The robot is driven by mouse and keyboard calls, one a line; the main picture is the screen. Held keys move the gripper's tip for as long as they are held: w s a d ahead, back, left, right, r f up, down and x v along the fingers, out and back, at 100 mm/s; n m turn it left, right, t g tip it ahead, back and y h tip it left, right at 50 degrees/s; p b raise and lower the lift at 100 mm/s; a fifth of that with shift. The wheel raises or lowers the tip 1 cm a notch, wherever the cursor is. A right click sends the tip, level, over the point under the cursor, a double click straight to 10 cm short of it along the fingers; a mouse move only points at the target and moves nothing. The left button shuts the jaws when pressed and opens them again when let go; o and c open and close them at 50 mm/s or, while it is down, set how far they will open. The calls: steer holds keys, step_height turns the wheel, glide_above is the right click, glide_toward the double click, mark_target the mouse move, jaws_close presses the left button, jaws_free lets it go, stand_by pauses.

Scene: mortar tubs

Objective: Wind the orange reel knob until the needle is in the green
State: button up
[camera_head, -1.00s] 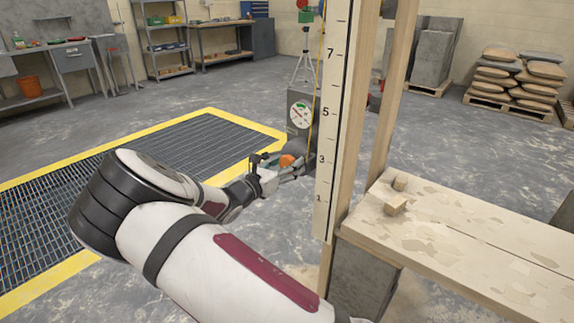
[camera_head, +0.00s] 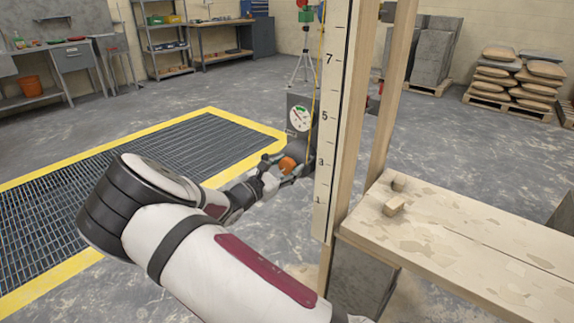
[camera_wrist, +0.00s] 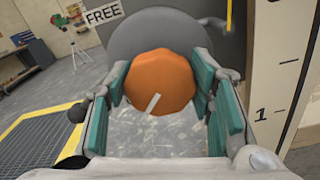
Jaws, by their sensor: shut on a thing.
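The orange reel knob (camera_wrist: 158,84) is a faceted disc with a pale mark near its lower middle, in front of a grey round reel (camera_wrist: 160,35). It also shows in the head view (camera_head: 288,164). My gripper (camera_wrist: 160,100) is shut on the knob, with a teal finger pad on each side of it. In the head view my gripper (camera_head: 278,172) reaches the knob from the left. The round dial (camera_head: 299,118) above the reel is white with a green part at its top. Its needle is too small to read surely.
A numbered white board (camera_head: 335,130) on a wooden post stands just right of the reel. A plank bench (camera_head: 465,235) with small blocks is at the right. A thin yellow line (camera_head: 312,90) runs up from the reel. A yellow-edged floor grating (camera_head: 150,165) lies left.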

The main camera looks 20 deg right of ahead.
steer(key=m+p, duration=0.1)
steer(key=m, duration=0.2)
steer(key=shift+m, duration=0.4)
steer(key=shift+s+f+m, duration=0.1)
steer(key=shift+f+m, duration=0.05)
steer(key=shift+m, duration=1.55)
steer(key=shift+p, duration=0.3)
steer(key=o, duration=1.2)
steer(key=shift+c, duration=0.2)
steer(key=v, duration=1.2)
